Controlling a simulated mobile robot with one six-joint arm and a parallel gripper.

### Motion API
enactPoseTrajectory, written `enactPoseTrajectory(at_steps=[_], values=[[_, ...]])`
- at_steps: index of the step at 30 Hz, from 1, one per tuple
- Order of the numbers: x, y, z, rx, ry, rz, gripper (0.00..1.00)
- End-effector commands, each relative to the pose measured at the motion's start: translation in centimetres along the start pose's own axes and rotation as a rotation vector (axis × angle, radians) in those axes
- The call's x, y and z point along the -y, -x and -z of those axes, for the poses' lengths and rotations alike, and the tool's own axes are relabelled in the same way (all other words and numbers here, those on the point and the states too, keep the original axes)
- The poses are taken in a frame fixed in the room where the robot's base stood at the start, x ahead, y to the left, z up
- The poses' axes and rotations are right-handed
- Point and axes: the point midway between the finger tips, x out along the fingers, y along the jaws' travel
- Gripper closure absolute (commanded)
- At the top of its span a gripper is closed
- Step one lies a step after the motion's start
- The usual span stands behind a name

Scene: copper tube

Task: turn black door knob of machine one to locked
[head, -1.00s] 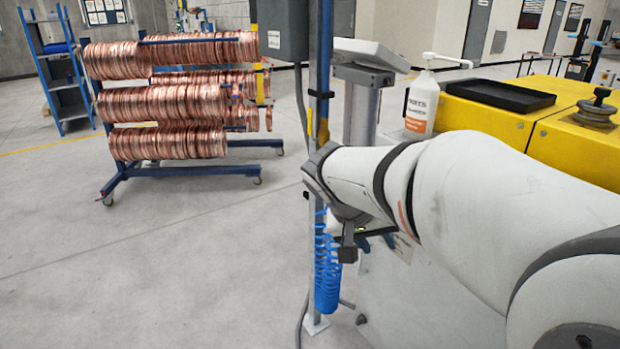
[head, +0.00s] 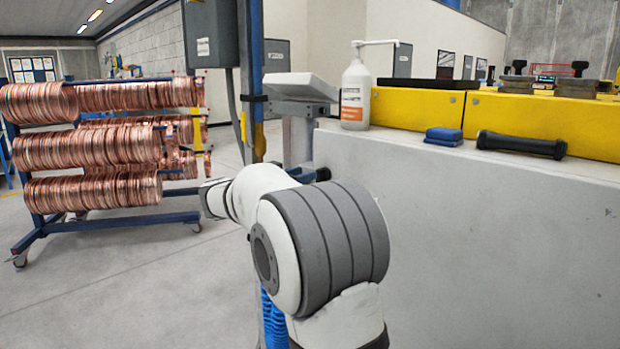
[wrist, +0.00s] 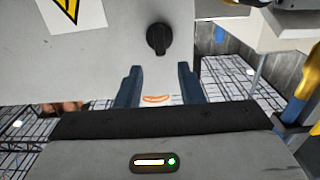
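The black door knob (wrist: 159,38) shows in the wrist view on a light grey panel (wrist: 105,62), with its grip bar roughly upright in the picture. My gripper (wrist: 159,72) is open, with its two dark fingers apart and nothing held between them. The knob is above and between the fingertips in that picture, apart from them. A small orange mark shows between the fingers. In the head view my arm reaches away from me, and its own links hide the fingers. I cannot make out the knob in the head view.
A yellow-topped machine with a pale side wall (head: 500,220) stands at the right. On it are a dispenser bottle (head: 355,95), a blue item (head: 444,136) and a black cylinder (head: 521,145). A copper coil rack (head: 120,218) stands left. A blue post (head: 256,60) rises behind my arm.

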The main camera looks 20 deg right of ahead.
Motion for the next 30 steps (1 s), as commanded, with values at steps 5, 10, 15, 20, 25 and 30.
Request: enactPoseTrajectory(at_steps=[5, 10, 15, 20, 25, 30], values=[[-0.1, -2.9, -0.1, 0.002, 0.000, -0.002, 0.65], [0.0, -4.3, -0.1, 0.002, 0.002, 0.000, 0.65], [0.0, -4.5, -0.1, 0.002, 0.002, 0.002, 0.65], [0.0, -4.5, -0.1, 0.003, 0.002, 0.002, 0.68], [0.0, -4.4, -0.1, 0.003, 0.002, 0.002, 0.82], [0.0, -4.4, -0.1, 0.003, 0.002, 0.002, 0.96]])
